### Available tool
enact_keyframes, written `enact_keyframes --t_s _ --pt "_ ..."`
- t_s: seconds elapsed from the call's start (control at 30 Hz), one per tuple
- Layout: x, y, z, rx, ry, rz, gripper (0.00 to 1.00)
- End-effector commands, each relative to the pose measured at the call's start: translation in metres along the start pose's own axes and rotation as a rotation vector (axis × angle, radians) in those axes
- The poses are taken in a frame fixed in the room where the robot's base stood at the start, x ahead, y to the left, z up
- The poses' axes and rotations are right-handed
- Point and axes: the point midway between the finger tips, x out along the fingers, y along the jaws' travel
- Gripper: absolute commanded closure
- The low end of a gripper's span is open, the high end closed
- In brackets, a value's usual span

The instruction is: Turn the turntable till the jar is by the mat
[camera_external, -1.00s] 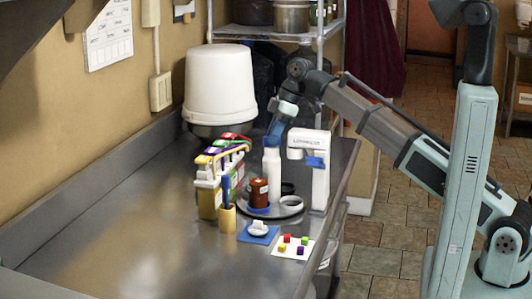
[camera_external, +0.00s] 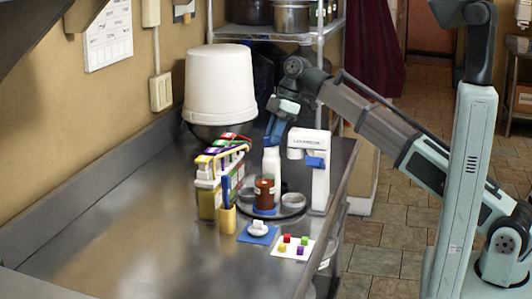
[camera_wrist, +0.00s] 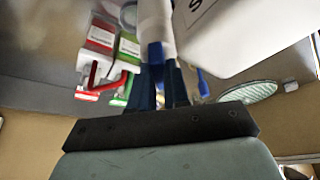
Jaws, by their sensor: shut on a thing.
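The round grey turntable (camera_external: 290,217) stands on the steel bench. The brown jar (camera_external: 264,191) stands upright on a blue patch at its front left. The blue mat (camera_external: 258,239), with a small white object on it, lies on the bench in front of the turntable, a short gap from the jar. A tall white bottle (camera_external: 271,164) stands just behind the jar. My gripper (camera_external: 272,144) comes down on the bottle's top from above. In the wrist view, its blue fingers (camera_wrist: 161,85) are closed at the white bottle (camera_wrist: 154,20); the exact contact is partly hidden.
A white device (camera_external: 319,180) stands close on the right. Clear dishes (camera_external: 293,200) sit by the jar. A card with coloured cubes (camera_external: 291,247) lies in front. The bench front left is clear.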

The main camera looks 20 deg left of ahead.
Motion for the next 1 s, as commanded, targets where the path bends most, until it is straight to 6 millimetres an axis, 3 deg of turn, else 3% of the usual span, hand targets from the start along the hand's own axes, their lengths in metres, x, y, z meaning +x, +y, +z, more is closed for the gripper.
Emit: enact_keyframes --t_s 0.37,0.4,0.63,1.0 --pt "0.0049 -0.0043 0.0055 0.001 -0.013 -0.011 1.00" --pt "0.0049 -0.0043 0.0055 0.001 -0.013 -0.011 0.82" --pt "0.0049 -0.0034 0.0054 0.002 -0.012 -0.010 0.60" --pt "0.0016 -0.0013 0.0021 0.000 -0.005 -0.005 0.58"
